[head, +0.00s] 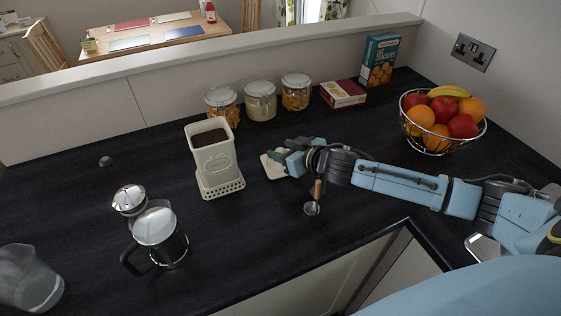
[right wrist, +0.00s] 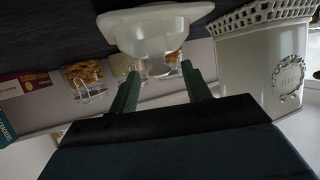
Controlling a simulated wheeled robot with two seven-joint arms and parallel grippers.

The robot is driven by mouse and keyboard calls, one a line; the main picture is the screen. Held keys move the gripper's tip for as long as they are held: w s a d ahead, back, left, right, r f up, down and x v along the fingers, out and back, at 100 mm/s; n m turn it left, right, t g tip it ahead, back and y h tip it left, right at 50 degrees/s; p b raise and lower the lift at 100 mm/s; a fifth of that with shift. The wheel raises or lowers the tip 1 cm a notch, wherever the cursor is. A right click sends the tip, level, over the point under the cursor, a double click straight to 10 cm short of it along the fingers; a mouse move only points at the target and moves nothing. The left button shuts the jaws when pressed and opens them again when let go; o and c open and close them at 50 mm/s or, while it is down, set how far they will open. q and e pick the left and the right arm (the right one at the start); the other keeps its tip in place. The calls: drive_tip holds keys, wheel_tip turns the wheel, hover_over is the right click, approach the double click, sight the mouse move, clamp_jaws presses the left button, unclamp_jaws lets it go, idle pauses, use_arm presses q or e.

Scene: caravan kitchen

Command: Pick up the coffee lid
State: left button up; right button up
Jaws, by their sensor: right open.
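The cream coffee lid (head: 271,168) lies on the dark counter, just right of the cream coffee canister (head: 214,162). The canister is open and shows dark coffee inside. My right gripper (head: 276,157) is at the lid and partly covers it. In the right wrist view the lid (right wrist: 150,25) shows close up with its knob towards me. The two green fingers of the gripper (right wrist: 161,78) are apart, one on each side of the knob. Contact with the knob cannot be told. The canister also shows in the right wrist view (right wrist: 258,75). My left gripper is out of view.
Several glass jars (head: 261,101) and a red box (head: 343,93) stand behind. A fruit basket (head: 436,147) stands behind my right arm. A spoon (head: 312,208) lies in front of the gripper. A French press (head: 160,238) and a clear jug (head: 36,284) stand left.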

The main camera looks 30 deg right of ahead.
sight(281, 150)
drive_tip(key=x, duration=0.3)
drive_tip(key=shift+w+a+f, duration=0.1)
drive_tip(key=shift+f, duration=0.1)
clamp_jaws()
